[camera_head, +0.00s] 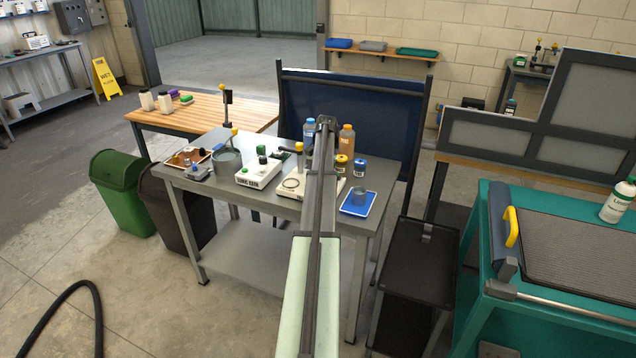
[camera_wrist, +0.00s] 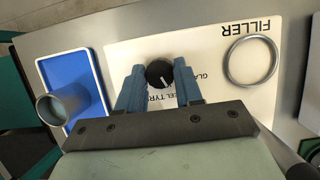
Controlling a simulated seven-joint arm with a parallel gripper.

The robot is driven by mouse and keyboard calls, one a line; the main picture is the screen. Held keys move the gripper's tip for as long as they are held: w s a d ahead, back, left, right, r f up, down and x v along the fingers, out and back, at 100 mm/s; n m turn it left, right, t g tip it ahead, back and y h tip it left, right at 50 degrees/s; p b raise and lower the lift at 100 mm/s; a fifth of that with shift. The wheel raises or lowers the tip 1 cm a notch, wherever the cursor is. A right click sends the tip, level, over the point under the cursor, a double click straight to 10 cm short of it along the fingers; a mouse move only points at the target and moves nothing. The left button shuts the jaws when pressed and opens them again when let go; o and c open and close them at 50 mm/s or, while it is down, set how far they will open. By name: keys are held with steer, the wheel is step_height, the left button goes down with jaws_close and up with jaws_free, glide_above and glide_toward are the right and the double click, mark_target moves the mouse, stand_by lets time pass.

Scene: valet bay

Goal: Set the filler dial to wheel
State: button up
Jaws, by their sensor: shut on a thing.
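The filler (camera_wrist: 210,42) is a white panel marked FILLER, upside down in the wrist view, with a metal ring (camera_wrist: 229,72) at its right. Its black round dial (camera_wrist: 158,73) has a white pointer line directed down and slightly right in that view. My gripper (camera_wrist: 159,66) has its two blue fingers shut on the dial, one on each side. Printed words around the dial, partly "GLA", "EL" and "TYR", are partly covered by the fingers. In the head view the filler (camera_head: 291,186) stands on the grey bench; my arm hides the dial and the gripper.
A blue tray (camera_wrist: 50,65) with a grey cup (camera_wrist: 56,106) sits beside the filler. On the bench (camera_head: 223,190) are also a white box (camera_head: 258,174), a grey pot (camera_head: 227,160) and several bottles and jars close behind my arm.

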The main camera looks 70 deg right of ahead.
steer(key=o, duration=1)
